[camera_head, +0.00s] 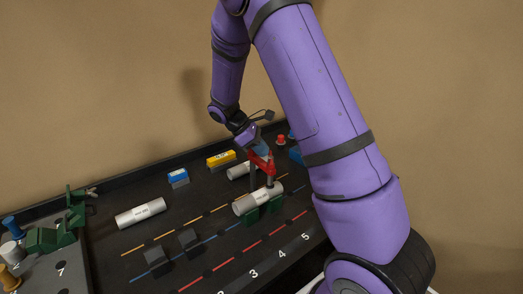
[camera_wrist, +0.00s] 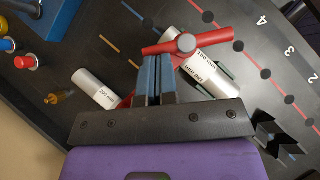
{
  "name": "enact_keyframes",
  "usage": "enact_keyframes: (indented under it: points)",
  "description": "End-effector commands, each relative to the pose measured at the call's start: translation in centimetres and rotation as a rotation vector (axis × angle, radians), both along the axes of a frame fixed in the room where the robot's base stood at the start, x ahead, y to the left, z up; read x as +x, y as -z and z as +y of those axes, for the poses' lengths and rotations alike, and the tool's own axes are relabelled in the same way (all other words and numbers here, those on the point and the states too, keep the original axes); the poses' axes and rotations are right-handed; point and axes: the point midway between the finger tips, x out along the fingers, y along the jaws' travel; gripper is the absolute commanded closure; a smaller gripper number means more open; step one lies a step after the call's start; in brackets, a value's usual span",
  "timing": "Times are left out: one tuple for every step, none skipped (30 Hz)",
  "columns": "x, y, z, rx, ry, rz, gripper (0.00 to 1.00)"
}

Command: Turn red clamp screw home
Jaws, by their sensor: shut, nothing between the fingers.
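The red clamp screw shows in the wrist view as a red cross bar (camera_wrist: 215,35) with a round grey hub (camera_wrist: 186,43). It stands over a silver cylinder (camera_wrist: 212,68) with a printed label. In the head view the red clamp (camera_head: 262,160) is above the same cylinder (camera_head: 250,203), which rests on green blocks (camera_head: 252,217). My gripper (camera_wrist: 156,58) is shut and empty, its blue fingertips close beside the left half of the bar. I cannot tell whether they touch it. In the head view my gripper (camera_head: 261,152) partly hides the clamp.
Another silver cylinder (camera_head: 140,213) lies at left on the black board. A blue block (camera_head: 178,175) and a yellow block (camera_head: 221,159) sit at the back. A red button (camera_head: 281,140) is behind the clamp. Dark blocks (camera_head: 158,261) stand in front. A grey plate holds pegs at far left.

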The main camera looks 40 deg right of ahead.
Motion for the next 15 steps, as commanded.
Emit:
enact_keyframes:
  points:
    - [0.03,0.01,-0.05,0.000,0.009,0.000,1.00]
    - [0.02,0.01,-0.06,0.000,0.016,0.000,1.00]
    - [0.04,0.02,-0.08,0.000,0.023,0.000,1.00]
    - [0.03,0.02,-0.10,0.001,0.028,-0.001,1.00]
    - [0.04,0.03,-0.13,0.001,0.034,0.000,1.00]
    - [0.04,0.03,-0.17,0.000,0.042,0.000,1.00]
    - [0.04,0.03,-0.20,0.000,0.048,0.000,1.00]
    - [0.03,0.04,-0.23,0.001,0.054,0.001,1.00]
    - [0.02,0.04,-0.28,0.001,0.063,0.001,1.00]
    - [0.00,0.05,-0.31,0.000,0.070,0.002,1.00]
    - [0.00,0.05,-0.34,0.000,0.079,0.002,1.00]
    - [-0.01,0.06,-0.41,0.000,0.092,0.002,1.00]
    - [0.00,0.06,-0.47,0.000,0.102,0.002,1.00]
    - [0.02,0.06,-0.54,0.000,0.114,0.001,1.00]
    - [0.04,0.06,-0.61,0.000,0.132,0.000,1.00]
